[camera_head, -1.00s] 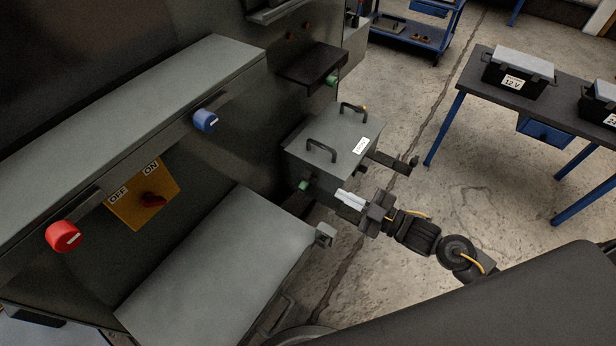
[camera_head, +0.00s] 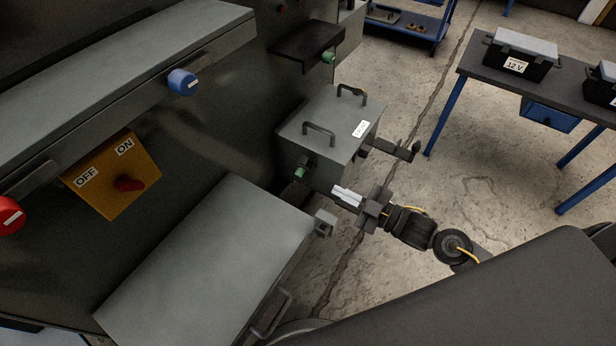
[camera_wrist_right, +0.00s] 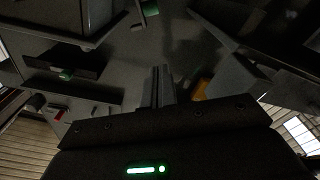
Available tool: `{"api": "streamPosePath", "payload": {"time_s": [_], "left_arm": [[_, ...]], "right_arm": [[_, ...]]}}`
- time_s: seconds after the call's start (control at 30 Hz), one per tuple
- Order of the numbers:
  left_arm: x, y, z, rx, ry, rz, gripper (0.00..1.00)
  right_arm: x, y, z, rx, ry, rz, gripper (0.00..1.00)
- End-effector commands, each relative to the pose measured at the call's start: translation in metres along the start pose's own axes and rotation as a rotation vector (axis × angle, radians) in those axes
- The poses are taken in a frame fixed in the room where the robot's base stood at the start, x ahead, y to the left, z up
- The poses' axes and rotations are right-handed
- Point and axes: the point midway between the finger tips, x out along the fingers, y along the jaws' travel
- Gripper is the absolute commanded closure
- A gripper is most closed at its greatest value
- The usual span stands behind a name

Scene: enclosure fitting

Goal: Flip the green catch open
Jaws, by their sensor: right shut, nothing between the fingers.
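A green catch (camera_head: 300,172) sits low on the front of a grey box with two black handles (camera_head: 336,125). It appears to show at the top of the right wrist view (camera_wrist_right: 151,8). A second green piece (camera_head: 328,57) sits on a dark bracket farther back and appears in the right wrist view (camera_wrist_right: 67,73). My right gripper (camera_head: 346,196) is shut and empty, its pale fingers pointing left, just below and right of the box, apart from the catch. Its fingers show in the right wrist view (camera_wrist_right: 162,86). My left gripper is not in view.
A grey slanted lid or panel (camera_head: 210,260) lies front left, with a small block (camera_head: 325,222) at its corner near my gripper. A yellow ON/OFF switch plate (camera_head: 112,180), blue knob (camera_head: 183,82) and red knob (camera_head: 8,215) are left. A dark table (camera_head: 560,100) stands right.

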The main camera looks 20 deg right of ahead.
Motion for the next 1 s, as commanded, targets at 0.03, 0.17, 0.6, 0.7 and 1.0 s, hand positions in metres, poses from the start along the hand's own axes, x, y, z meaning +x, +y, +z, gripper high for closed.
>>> {"api": "streamPosePath", "payload": {"time_s": [0.03, 0.17, 0.6, 0.7, 1.0], "left_arm": [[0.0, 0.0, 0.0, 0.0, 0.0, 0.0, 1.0], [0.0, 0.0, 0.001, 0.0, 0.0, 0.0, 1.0], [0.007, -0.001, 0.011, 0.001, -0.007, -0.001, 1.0], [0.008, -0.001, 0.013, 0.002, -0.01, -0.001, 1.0], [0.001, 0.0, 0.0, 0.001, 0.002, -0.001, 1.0]], "right_arm": [[0.0, 0.0, 0.0, 0.0, 0.0, 0.0, 1.0], [0.004, 0.0, 0.0, 0.0, 0.001, 0.0, 1.0], [0.082, 0.001, -0.002, 0.001, 0.005, 0.001, 1.0], [0.101, 0.001, -0.001, 0.001, 0.003, 0.001, 1.0], [0.11, -0.001, 0.034, 0.001, 0.0, -0.002, 1.0]]}}
